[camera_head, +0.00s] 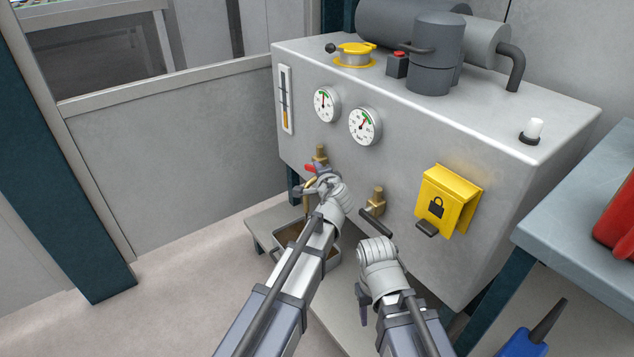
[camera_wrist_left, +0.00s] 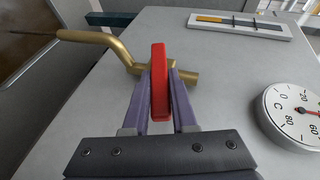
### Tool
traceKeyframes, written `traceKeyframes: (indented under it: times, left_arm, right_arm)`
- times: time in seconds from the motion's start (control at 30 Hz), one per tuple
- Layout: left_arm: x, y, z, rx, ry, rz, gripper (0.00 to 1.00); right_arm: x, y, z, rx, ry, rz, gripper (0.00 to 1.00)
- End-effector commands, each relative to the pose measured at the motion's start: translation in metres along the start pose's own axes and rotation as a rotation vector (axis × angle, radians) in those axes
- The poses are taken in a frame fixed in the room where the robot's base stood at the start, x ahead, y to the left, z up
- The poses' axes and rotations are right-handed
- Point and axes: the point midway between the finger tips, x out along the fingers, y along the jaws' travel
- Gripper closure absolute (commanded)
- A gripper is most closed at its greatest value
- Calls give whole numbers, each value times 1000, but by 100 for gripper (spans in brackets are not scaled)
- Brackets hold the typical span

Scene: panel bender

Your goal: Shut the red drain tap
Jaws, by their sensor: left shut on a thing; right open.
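The red drain tap handle (camera_head: 310,168) shows as a small red patch at the lower left of the grey tank's front. In the left wrist view the handle (camera_wrist_left: 159,80) is a flat red lever seen edge-on, on a brass tap body with a curved spout (camera_wrist_left: 105,42). My left gripper (camera_wrist_left: 160,85) is shut on the red handle, one finger on each side. In the head view my left gripper (camera_head: 316,180) partly hides the tap. My right gripper (camera_head: 362,298) is open and low in front of the tank, clear of the tap.
A tray (camera_head: 334,256) stands below the tap on a low shelf. A second brass valve (camera_head: 377,197) with a black lever sits to the right, then a yellow padlock-marked box (camera_head: 447,200). Gauges (camera_head: 364,126) are above. A blue-grey bench (camera_head: 575,215) stands at right.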

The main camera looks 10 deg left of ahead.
Motion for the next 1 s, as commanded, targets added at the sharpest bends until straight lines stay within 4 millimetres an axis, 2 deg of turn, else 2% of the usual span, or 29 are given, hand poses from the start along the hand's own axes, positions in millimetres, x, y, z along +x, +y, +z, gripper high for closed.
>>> traceKeyframes:
  times: [0.03,0.1,0.4,0.63,1.0]
  left_arm:
    - [3,15,3,14,-4,-33,100]
    - [3,17,3,35,-4,-84,100]
    - [4,22,4,102,-6,-250,100]
    - [5,22,4,127,-7,-315,100]
    - [4,20,4,139,-6,-338,100]
  right_arm:
    - [22,-2,-1,2,0,0,50]
    - [35,-4,-2,5,0,0,50]
    - [76,-8,-4,16,1,0,50]
    - [90,-9,-5,16,2,0,50]
    - [93,-9,-6,15,2,0,50]
